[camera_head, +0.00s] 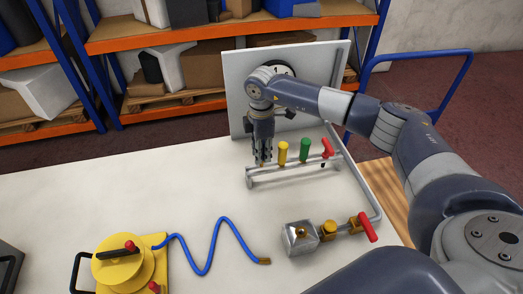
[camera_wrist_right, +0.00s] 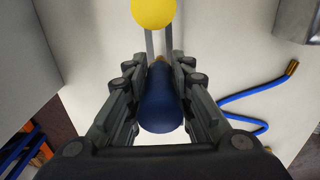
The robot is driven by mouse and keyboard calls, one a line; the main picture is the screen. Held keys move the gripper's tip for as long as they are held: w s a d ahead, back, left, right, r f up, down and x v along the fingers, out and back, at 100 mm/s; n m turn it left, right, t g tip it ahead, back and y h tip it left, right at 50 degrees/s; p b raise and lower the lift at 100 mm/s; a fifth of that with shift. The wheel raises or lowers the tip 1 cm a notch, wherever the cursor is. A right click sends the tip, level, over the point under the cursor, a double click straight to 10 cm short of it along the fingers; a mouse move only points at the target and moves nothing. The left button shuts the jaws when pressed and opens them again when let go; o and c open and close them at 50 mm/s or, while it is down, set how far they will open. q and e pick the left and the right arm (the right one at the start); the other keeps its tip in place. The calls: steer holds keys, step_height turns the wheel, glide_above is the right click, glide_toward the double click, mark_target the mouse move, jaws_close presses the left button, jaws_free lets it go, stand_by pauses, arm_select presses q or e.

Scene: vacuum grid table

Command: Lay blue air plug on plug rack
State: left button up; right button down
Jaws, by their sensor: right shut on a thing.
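The blue air plug (camera_wrist_right: 160,100) is between the fingers of my right gripper in the right wrist view, with its brass tip (camera_wrist_right: 158,60) pointing at the rack. My right gripper (camera_head: 263,160) is shut on it and points down at the left end of the plug rack (camera_head: 290,178) in the head view. There the gripper hides most of the plug. I cannot tell whether the plug touches the rack rails. A yellow plug (camera_head: 283,153) and a green plug (camera_head: 304,150) stand upright in the rack to the right. My left gripper is not in view.
A grey panel (camera_head: 238,80) with a gauge stands behind the rack. A metal block with a valve (camera_head: 300,238), a blue hose (camera_head: 200,262) and a yellow device (camera_head: 122,266) lie nearer.

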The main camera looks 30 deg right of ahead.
steer(key=shift+f+b, duration=1.1)
steer(key=shift+f, duration=0.7)
steer(key=c, duration=1.3)
jaws_free()
steer(key=shift+c, duration=0.2)
steer(key=shift+r, duration=0.15)
step_height(320, 180, up, 12)
steer(key=shift+f, duration=0.15)
